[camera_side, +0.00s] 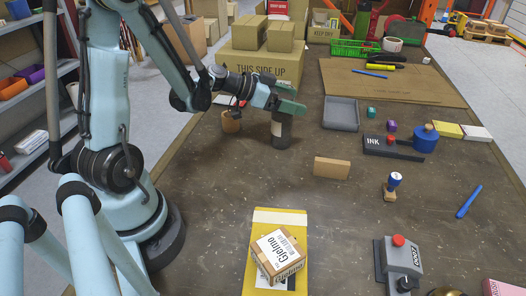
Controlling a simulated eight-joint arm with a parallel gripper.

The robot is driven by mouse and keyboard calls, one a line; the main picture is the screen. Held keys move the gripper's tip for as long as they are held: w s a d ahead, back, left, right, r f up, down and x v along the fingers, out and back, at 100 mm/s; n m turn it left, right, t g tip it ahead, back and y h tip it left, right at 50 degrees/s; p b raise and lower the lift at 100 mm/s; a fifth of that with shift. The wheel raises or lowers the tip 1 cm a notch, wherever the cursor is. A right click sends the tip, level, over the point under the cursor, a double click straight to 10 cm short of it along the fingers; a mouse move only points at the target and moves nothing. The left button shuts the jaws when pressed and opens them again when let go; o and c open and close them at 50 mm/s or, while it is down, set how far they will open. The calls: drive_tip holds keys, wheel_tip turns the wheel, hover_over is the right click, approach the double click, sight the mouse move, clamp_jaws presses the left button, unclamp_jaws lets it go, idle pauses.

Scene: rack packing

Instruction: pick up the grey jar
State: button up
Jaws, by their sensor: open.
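The grey jar (280,136) stands upright on the brown table, left of the middle and towards the back. It is dark grey with a lighter band low down. My gripper (294,100) reaches in from the left with its green jaws at the jar's top. The jaws are open, and the near one hides the upper end of the jar. I cannot tell whether they touch it.
A wooden cup (231,123) stands close left of the jar. Cardboard boxes (262,66) are stacked behind. A grey tray (341,114) lies to the right, and a small brown box (332,168) stands nearer.

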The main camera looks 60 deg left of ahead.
drive_tip(key=shift+c, duration=0.2)
clamp_jaws()
idle(0.3)
